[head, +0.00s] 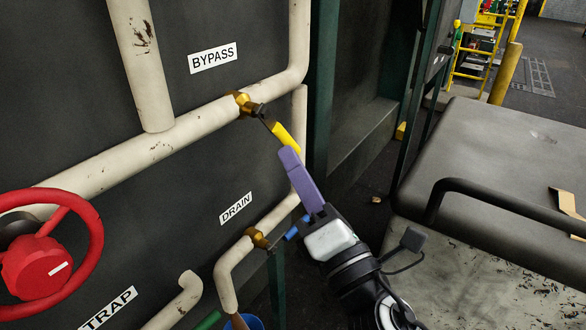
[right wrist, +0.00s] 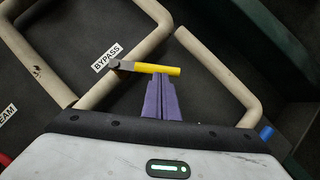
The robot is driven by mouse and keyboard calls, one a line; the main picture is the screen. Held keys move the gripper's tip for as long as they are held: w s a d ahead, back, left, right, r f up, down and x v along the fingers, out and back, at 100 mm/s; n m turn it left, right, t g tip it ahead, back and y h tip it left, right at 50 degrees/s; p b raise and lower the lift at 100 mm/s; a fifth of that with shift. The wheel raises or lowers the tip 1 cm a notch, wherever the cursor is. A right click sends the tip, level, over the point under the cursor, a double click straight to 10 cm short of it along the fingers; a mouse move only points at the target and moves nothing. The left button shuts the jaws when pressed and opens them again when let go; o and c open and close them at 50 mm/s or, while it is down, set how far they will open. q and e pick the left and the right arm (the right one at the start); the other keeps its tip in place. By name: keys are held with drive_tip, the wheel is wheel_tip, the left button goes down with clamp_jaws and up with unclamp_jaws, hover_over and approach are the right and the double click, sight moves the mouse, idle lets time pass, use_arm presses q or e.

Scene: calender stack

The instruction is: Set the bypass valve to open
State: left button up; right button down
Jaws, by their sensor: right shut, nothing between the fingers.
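The bypass valve (head: 243,103) is a brass body on the cream pipe below the BYPASS label (head: 213,58). Its yellow lever (head: 285,137) points down to the right, away from the pipe. In the right wrist view the yellow lever (right wrist: 158,69) lies across the picture just beyond my fingertips. My right gripper (head: 289,155) has purple fingers, shut and empty, with the tips at or very near the lever's outer end; I cannot tell whether they touch. It also shows in the right wrist view (right wrist: 162,82). My left gripper is not in view.
A drain valve (head: 258,238) with a blue handle (head: 292,233) sits below, close to my right gripper. A red handwheel (head: 40,262) is at the left. A dark cart-like surface with a black rail (head: 500,198) stands at the right.

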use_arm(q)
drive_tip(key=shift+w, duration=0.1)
use_arm(e)
drive_tip(key=shift+w+d, duration=0.1)
